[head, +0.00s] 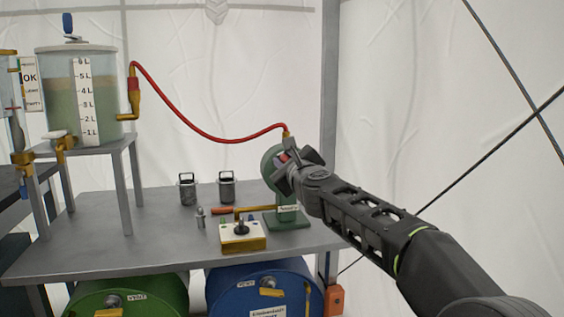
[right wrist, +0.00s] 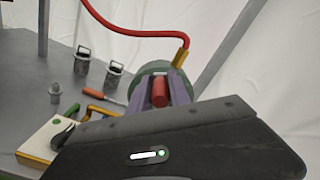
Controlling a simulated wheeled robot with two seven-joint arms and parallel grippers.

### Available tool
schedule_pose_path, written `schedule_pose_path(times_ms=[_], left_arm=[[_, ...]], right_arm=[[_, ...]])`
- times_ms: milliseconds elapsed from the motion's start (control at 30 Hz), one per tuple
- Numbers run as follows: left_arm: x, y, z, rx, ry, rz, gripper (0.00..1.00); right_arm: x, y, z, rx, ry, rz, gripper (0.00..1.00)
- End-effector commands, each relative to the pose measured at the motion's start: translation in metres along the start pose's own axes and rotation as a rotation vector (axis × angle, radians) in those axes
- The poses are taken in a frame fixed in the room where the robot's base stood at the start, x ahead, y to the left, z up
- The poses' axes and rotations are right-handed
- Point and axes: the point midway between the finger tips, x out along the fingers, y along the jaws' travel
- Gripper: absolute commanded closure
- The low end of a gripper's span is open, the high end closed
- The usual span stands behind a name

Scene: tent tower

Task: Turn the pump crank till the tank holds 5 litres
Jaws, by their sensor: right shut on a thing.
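The clear tank (head: 85,120) stands on a grey stand at the left, with a white litre scale (head: 85,100) on its front. Its greenish liquid reaches near the 5 L mark; the exact level is hard to read. The green pump (head: 287,219) stands at the table's right end. A red hose (head: 205,132) joins the pump and the tank's side fitting. My right gripper (head: 287,160) is shut on the red crank handle (right wrist: 160,92), which shows between its fingers in the right wrist view. The gripper hides much of the crank. My left gripper is not in view.
On the grey table (head: 165,235) stand two metal canisters, one at the left (head: 187,189) and one at the right (head: 226,186), a small metal piece (head: 200,218) and a yellow-white switch box (head: 242,237). A green drum (head: 130,297) and a blue drum (head: 265,290) lie below.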

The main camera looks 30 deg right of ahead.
Motion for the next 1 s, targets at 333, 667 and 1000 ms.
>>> schedule_pose_path(times_ms=[333, 667, 1000], left_arm=[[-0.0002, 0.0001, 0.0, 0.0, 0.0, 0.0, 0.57], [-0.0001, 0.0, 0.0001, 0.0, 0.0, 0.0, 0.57], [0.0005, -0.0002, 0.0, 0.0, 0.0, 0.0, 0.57]], right_arm=[[-0.0007, -0.0093, -0.0016, 0.008, 0.004, -0.017, 1.0], [-0.0003, -0.0063, -0.0022, 0.008, 0.004, -0.011, 0.58], [-0.0029, -0.0031, -0.0017, 0.009, 0.003, -0.005, 0.57]])
